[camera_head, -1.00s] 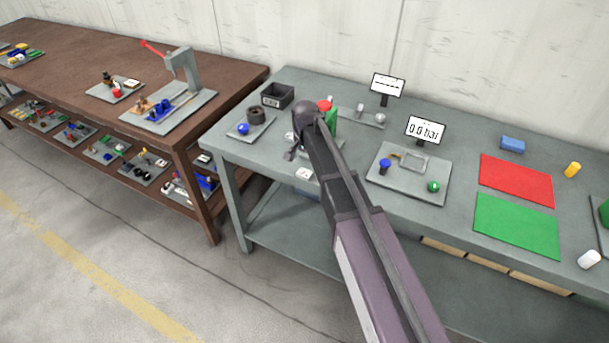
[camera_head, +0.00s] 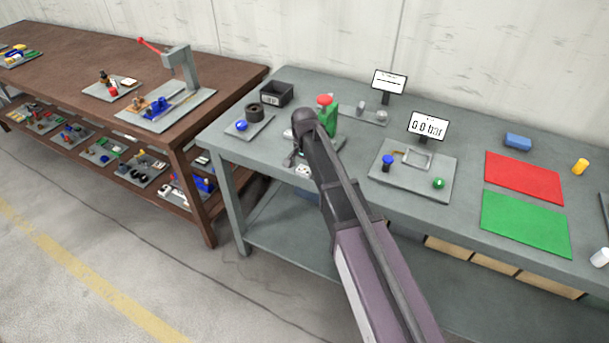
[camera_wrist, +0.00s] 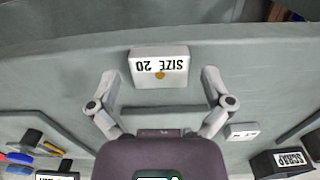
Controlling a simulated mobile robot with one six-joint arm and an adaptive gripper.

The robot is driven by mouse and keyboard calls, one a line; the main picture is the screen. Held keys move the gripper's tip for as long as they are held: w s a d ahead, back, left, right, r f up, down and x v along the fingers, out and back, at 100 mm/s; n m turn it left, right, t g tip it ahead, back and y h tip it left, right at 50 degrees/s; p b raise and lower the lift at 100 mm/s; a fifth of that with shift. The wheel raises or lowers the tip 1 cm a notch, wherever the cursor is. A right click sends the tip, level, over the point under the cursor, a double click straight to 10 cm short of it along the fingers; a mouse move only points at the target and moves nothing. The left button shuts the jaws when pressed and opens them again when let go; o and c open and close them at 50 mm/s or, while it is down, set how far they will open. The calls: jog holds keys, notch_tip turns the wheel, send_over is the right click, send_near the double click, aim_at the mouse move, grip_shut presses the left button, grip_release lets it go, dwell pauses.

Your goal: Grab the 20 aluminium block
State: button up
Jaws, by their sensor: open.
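The 20 block is a pale grey block with a white "SIZE 20" label and a small brass-coloured dot. It shows in the wrist view (camera_wrist: 160,80), upside down, near the bench edge. My gripper (camera_wrist: 158,76) is open, with one finger to each side of the block and a gap at both sides. I cannot tell how far the fingertips are above it. In the head view my gripper (camera_head: 293,158) is low over the front left of the grey bench (camera_head: 330,210). A small white labelled piece (camera_head: 303,171) shows beside it; the arm hides part of this area.
A dark scrap bin (camera_wrist: 277,163) and a small white piece (camera_wrist: 241,131) lie to the right in the wrist view. A green device with a red top (camera_head: 326,112) stands behind my arm. A plate with blue and green knobs (camera_head: 410,178) lies to the right.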

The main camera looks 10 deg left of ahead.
aim_at(305, 169)
dwell(0.6)
jog(key=c, duration=1.2)
jog(key=shift+r, duration=0.2)
notch_tip(305, 169, up, 4)
jog(key=p, duration=0.4)
jog(key=shift+f, duration=0.15)
jog(key=s+d, duration=0.1)
jog(key=s, duration=0.4)
jog(key=s+d, duration=0.2)
jog(key=s, duration=0.3)
jog(key=s+d+p, duration=0.1)
jog(key=s+d, duration=0.1)
jog(key=s, duration=0.3)
jog(key=shift+s+d+r, duration=0.1)
jog(key=shift+d+r, duration=0.1)
jog(key=shift+r, duration=0.2)
